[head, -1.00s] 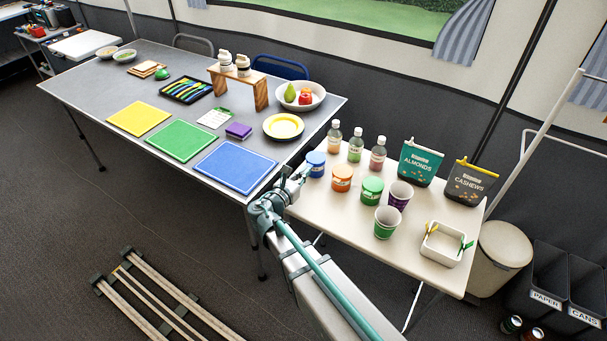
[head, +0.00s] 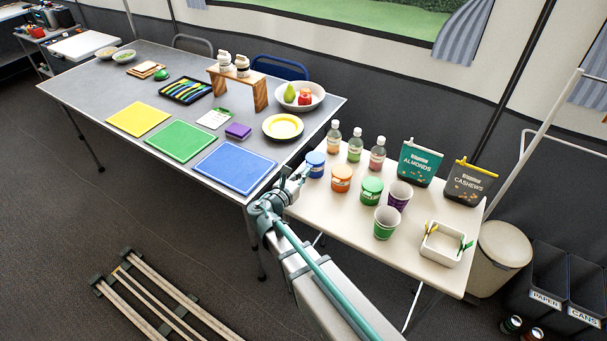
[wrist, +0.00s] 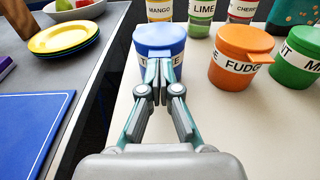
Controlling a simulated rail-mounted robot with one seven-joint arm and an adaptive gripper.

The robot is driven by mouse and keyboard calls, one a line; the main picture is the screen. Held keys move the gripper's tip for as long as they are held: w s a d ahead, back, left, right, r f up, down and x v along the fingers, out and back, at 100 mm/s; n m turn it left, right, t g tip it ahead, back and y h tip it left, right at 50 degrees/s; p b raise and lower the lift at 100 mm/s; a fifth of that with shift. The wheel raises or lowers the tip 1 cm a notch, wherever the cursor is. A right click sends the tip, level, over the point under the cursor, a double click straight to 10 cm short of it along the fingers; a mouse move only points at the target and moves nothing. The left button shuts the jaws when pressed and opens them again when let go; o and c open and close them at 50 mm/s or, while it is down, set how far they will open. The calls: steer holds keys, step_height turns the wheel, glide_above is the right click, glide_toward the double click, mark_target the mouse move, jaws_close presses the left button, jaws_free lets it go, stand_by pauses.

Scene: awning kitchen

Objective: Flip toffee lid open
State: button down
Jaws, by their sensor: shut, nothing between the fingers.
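The blue tub (wrist: 150,85) stands upright on the cream table, its label mostly covered by my gripper; only a "T" and an "E" show at the sides. Its blue lid (wrist: 160,36) is down on the tub. In the head view the blue tub (head: 315,165) is at the left end of the tub row. My gripper (wrist: 159,66) is shut and empty, with its fingertips at the front of the tub, just below the lid's front edge. Whether they touch it I cannot tell. In the head view my gripper (head: 305,171) is beside the tub's near left side.
An orange fudge tub (wrist: 240,58) and a green tub (wrist: 298,60) stand to the right. Bottles marked mango (wrist: 160,10), lime (wrist: 202,12) and cherry (wrist: 242,10) stand behind. The grey table with a blue mat (wrist: 35,125) is at the left. The near cream tabletop is clear.

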steer(key=shift+s+a, duration=0.1)
steer(key=shift+v, duration=0.85)
steer(key=shift+f, duration=0.4)
stand_by(0.3)
steer(key=shift+x, duration=1.2)
steer(key=shift+r, duration=0.25)
steer(key=shift+r+p, duration=1.1)
steer(key=shift+r, duration=0.35)
